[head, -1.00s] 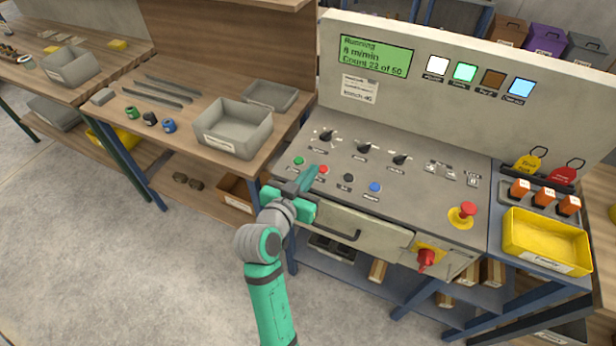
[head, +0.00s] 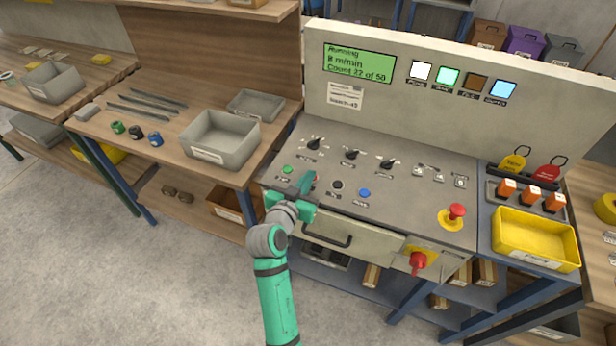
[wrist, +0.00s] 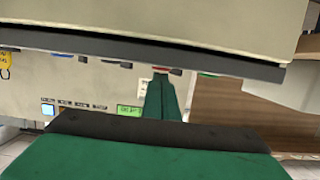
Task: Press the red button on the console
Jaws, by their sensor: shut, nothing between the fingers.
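The console (head: 400,215) has a sloped panel with a row of small buttons near its front edge: green (head: 287,169), red, black (head: 336,185) and blue (head: 364,193). The red button (head: 315,179) is mostly hidden behind my fingers in the head view. It shows in the wrist view (wrist: 161,70) just past the fingertips. My gripper (head: 308,181) is shut and empty, its green fingers over the front of the panel at the red button. The fingers also show in the wrist view (wrist: 160,84). I cannot tell whether they touch the button.
A red emergency knob (head: 457,211) and a red rotary switch (head: 418,262) are on the right. Black selector knobs (head: 351,154) stand behind the buttons. A drawer handle (head: 327,236) sticks out below. The green display (head: 359,63) reads "Running". A yellow tray (head: 536,240) is far right.

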